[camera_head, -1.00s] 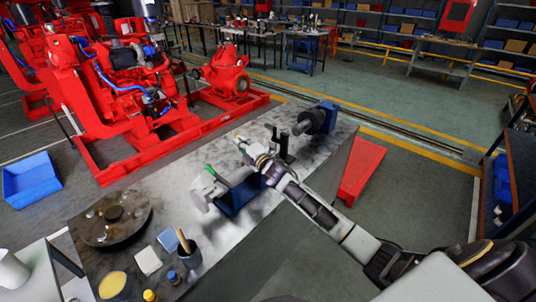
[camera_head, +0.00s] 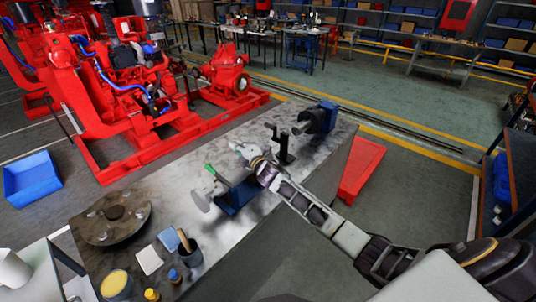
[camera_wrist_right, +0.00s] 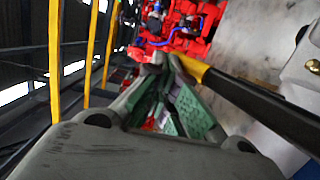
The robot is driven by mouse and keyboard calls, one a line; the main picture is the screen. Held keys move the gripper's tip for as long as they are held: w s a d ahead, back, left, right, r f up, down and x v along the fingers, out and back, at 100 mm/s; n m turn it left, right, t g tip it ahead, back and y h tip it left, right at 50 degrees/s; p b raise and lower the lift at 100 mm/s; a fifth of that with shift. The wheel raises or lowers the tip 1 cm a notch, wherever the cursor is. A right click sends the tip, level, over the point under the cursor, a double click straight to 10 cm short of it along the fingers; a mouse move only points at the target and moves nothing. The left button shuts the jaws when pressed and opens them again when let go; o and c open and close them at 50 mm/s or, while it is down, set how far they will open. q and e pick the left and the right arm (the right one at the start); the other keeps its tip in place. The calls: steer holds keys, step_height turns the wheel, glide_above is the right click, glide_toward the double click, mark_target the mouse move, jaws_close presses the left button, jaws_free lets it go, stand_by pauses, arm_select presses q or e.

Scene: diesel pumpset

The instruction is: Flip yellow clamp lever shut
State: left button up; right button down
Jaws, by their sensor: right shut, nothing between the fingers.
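In the wrist view a bar with a yellow section (camera_wrist_right: 193,69) and a long dark part runs to the lower right; I take it for the clamp lever. Its yellow end lies right beside the fingertips of my right gripper (camera_wrist_right: 165,62); I cannot tell whether they touch. The arm and gripper cover part of the fixture, and the lever is not clear there. My left gripper is not in view.
A green handle (camera_head: 211,170) and a pale disc (camera_head: 201,201) are at the fixture's left. A dark stand (camera_head: 284,148) and a blue-ended cylindrical unit (camera_head: 318,118) stand behind it. A flange disc (camera_head: 112,217) and a brush cup (camera_head: 188,252) sit toward the front left.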

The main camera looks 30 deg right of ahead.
arm_select(q)
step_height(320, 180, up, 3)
steer(key=p, duration=0.2)
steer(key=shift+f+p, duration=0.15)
steer(key=shift+p, duration=0.2)
arm_select(e)
steer(key=f, duration=0.1)
steer(key=w+f+g, duration=0.1)
steer(key=f, duration=0.1)
steer(key=shift+w+a, duration=0.15)
steer(key=shift+a, duration=0.1)
steer(key=shift+f, duration=0.15)
stand_by(0.5)
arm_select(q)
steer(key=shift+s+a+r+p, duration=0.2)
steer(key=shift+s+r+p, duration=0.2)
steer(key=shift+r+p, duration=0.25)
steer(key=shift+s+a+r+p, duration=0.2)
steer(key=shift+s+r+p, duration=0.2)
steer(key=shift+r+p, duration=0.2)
arm_select(e)
steer(key=s+a+r, duration=0.1)
steer(key=s+r, duration=0.3)
steer(key=r, duration=0.9)
steer(key=shift+a+r, duration=0.15)
steer(key=shift+r, duration=0.05)
